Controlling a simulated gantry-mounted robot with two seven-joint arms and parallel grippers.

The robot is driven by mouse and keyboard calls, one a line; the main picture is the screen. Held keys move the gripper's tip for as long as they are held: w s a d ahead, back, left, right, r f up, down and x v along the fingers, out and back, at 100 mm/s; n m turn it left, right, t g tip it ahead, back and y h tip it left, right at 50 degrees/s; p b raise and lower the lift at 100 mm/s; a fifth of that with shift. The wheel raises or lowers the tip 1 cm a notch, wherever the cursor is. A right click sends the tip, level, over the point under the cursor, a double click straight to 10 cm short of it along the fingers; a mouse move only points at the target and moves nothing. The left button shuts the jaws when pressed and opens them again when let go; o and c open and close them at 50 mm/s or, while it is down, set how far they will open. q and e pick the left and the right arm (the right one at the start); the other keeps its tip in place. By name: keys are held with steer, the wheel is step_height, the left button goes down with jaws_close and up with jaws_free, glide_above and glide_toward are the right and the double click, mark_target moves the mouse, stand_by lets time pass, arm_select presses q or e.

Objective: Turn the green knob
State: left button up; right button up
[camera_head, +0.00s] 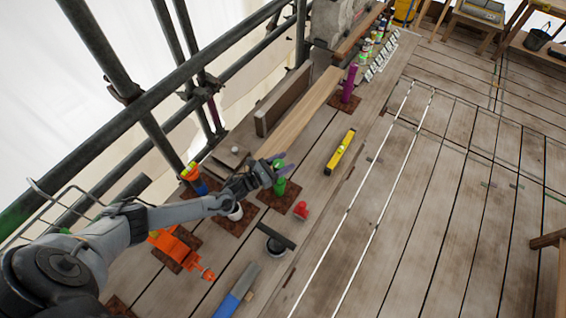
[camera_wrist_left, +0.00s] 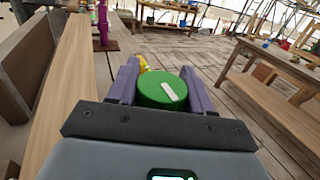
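The green knob (camera_wrist_left: 163,92) is a round cap with a white pointer line on its top. In the left wrist view it sits between the two purple-grey fingers of my left gripper (camera_wrist_left: 162,88), with no clear gap on either side. In the head view the green post (camera_head: 279,186) under the knob stands upright on a rusty plate (camera_head: 278,196). My left gripper (camera_head: 278,163) is at its top and hides most of the knob. My right gripper is in neither view.
A red knob (camera_head: 300,210) stands just right of the green post. A yellow level (camera_head: 340,152) lies farther right. A purple post (camera_head: 348,85) is behind. An orange device (camera_head: 175,247) and a blue tool (camera_head: 236,293) lie nearer. Metal railing runs along the left; floorboards at right are mostly clear.

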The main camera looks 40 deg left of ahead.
arm_select(q)
steer(key=c, duration=0.5)
